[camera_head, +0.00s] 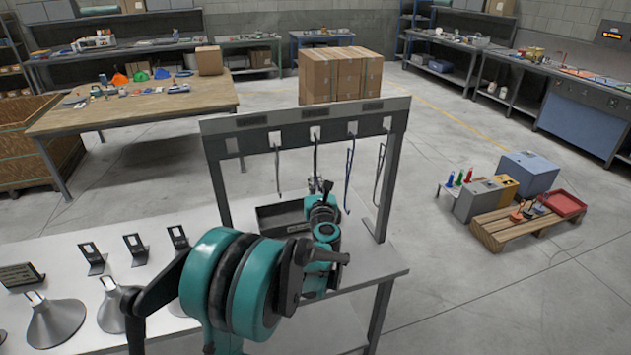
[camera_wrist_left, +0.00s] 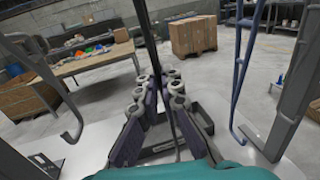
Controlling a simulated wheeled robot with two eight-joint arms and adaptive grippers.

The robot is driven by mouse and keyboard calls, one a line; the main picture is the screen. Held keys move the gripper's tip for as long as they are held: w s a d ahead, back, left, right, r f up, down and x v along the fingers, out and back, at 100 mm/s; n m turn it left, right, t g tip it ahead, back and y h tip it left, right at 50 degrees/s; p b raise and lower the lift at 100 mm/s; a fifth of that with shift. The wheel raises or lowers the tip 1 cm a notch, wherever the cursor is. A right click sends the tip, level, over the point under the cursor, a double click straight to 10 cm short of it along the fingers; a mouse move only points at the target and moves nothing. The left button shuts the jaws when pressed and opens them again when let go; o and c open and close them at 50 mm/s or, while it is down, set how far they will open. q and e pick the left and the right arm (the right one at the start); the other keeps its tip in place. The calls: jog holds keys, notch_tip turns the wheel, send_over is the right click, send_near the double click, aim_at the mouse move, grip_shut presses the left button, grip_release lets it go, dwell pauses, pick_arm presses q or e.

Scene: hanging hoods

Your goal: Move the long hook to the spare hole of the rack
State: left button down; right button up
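The dark grey rack (camera_head: 300,128) has a crossbar with several square holes. Its leftmost hole (camera_head: 232,145) has no hook hanging from it. A long dark hook (camera_head: 315,155) hangs from the middle hole, its lower part hidden by my left gripper (camera_head: 321,190). In the left wrist view the long hook (camera_wrist_left: 149,35) runs down between the fingers of my left gripper (camera_wrist_left: 159,88). My right gripper is not in view.
A thin grey hook (camera_head: 278,172) hangs left of the long hook; a blue hook (camera_head: 349,175) and another grey hook (camera_head: 380,172) hang to its right. A dark tray (camera_head: 275,216) sits below on the white table (camera_head: 60,245). Metal hoods (camera_head: 55,318) stand at the left.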

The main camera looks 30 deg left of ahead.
pick_arm(q)
jog(key=shift+f+b, duration=0.5)
jog(key=shift+f, duration=0.15)
jog(key=c, duration=1.6)
grip_release()
jog(key=shift+c, duration=0.2)
